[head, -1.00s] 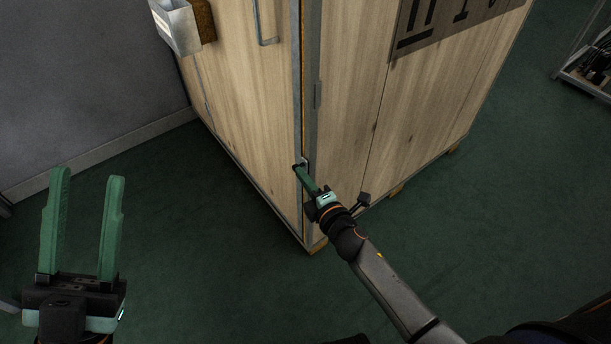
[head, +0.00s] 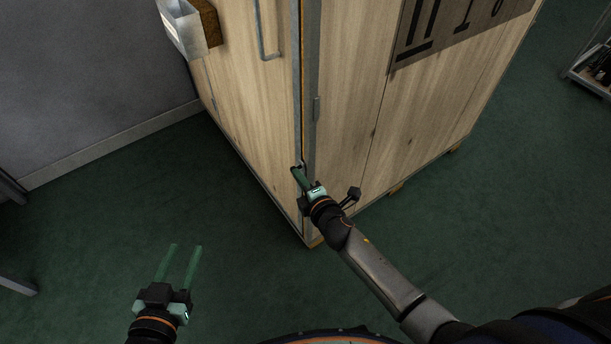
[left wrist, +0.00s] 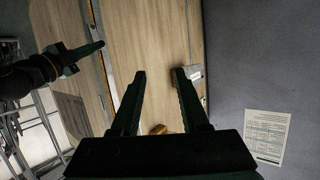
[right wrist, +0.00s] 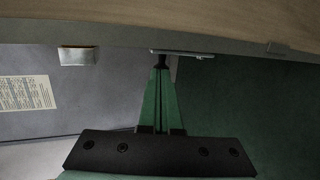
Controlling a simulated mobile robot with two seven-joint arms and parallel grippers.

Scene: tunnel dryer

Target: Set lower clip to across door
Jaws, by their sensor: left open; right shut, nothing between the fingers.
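The wooden dryer's door (head: 245,90) is the left face, with a metal bar handle (head: 267,30). A grey metal strip with an orange seal runs down the door's edge. The lower clip (head: 302,163) is a small metal piece at this edge, mostly hidden by my right gripper (head: 296,171). In the right wrist view a flat metal bar (right wrist: 190,54), seemingly the clip, lies at the closed fingertips, by a dark knob (right wrist: 162,62). My right gripper is shut and empty there; contact is unclear. My left gripper (head: 186,247) is open and empty, over the floor, away from the door.
A metal box (head: 180,25) is fixed on the door's far side. The wall (head: 80,80) is at left, a rack (head: 592,70) at far right. Green floor is clear around the dryer.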

